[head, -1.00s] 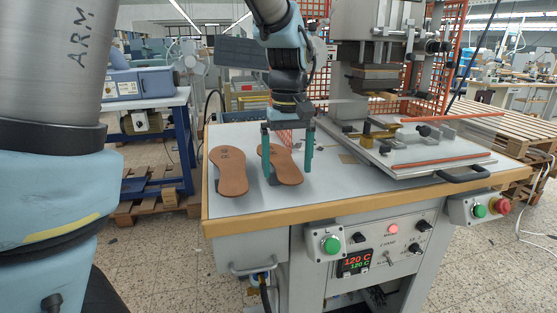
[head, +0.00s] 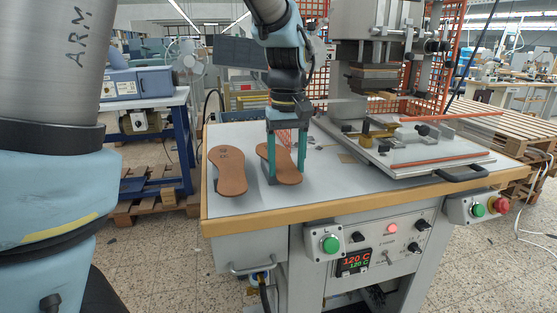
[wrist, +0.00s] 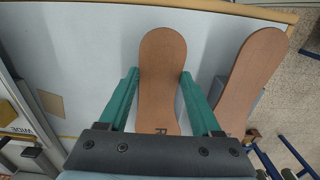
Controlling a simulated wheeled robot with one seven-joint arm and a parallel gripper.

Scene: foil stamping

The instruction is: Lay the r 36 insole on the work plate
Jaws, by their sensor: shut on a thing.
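Two brown insoles lie on the left part of the table. My gripper (head: 286,174) is shut on the right-hand insole (head: 284,163), with one teal finger on each side of it. In the wrist view this insole (wrist: 162,70) lies between the fingers and shows a letter R near the gripper body; any number is hidden. The other insole (head: 229,172) is free to the left; it is at the right in the wrist view (wrist: 249,75). The work plate (head: 408,156) is under the press, at the right of the table, with no insole on it.
The press head (head: 378,75) stands above the plate. A brass-coloured clamp (head: 367,133) and a black handle (head: 463,174) are at the plate's edges.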

